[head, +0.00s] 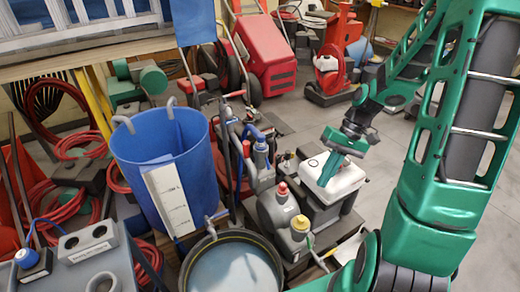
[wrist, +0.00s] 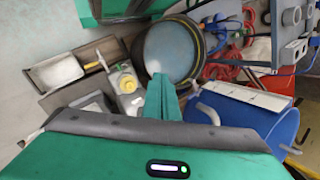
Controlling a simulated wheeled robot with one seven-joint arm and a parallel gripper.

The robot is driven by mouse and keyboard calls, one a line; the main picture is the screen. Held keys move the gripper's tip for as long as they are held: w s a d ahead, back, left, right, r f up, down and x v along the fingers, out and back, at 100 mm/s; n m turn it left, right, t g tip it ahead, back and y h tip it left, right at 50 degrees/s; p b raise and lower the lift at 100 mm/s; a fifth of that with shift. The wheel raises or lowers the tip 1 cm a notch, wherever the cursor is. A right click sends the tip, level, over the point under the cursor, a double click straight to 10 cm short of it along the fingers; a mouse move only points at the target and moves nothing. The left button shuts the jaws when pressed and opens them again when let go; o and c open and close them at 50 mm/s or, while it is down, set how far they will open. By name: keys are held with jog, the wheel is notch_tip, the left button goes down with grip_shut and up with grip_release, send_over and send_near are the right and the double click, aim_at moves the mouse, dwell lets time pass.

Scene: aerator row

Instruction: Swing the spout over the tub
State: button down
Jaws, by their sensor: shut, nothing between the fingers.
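A round black-rimmed tub (head: 272,244) with pale bluish contents stands at the bottom middle of the head view. Its dark rim also shows in the wrist view (wrist: 198,32). A short grey pipe, which looks like the spout (head: 211,228), rises at the tub's back left edge, beside a blue barrel (head: 140,150). I cannot tell exactly where its outlet points. My gripper (head: 328,178) is to the right of the tub, above a white canister (head: 348,182), apart from the spout. Its green fingers (wrist: 162,92) are shut and empty.
Two grey jugs, one red-capped (head: 278,212) and one yellow-capped (head: 300,243), stand between the tub and the white canister. A grey box (head: 72,262) is at lower left. Hoses and red machines (head: 268,65) fill the back. Some floor (head: 385,150) is clear at right.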

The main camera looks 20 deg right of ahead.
jog(key=w+a+f+t+y, duration=0.3)
jog(key=w+a+f+y, duration=0.15)
jog(key=w+y, duration=0.35)
jog(key=w+d+r+m+t+y, duration=0.1)
jog(key=w+d+r+t+y, duration=0.3)
jog(key=w, duration=0.3)
jog(key=w+a+t, duration=0.1)
jog(key=w+a, duration=0.4)
jog(key=a, duration=0.8)
jog(key=shift+w+f+h, duration=0.15)
jog(key=shift+f+h, duration=0.15)
jog(key=shift+f, duration=0.1)
jog(key=shift+t, duration=0.3)
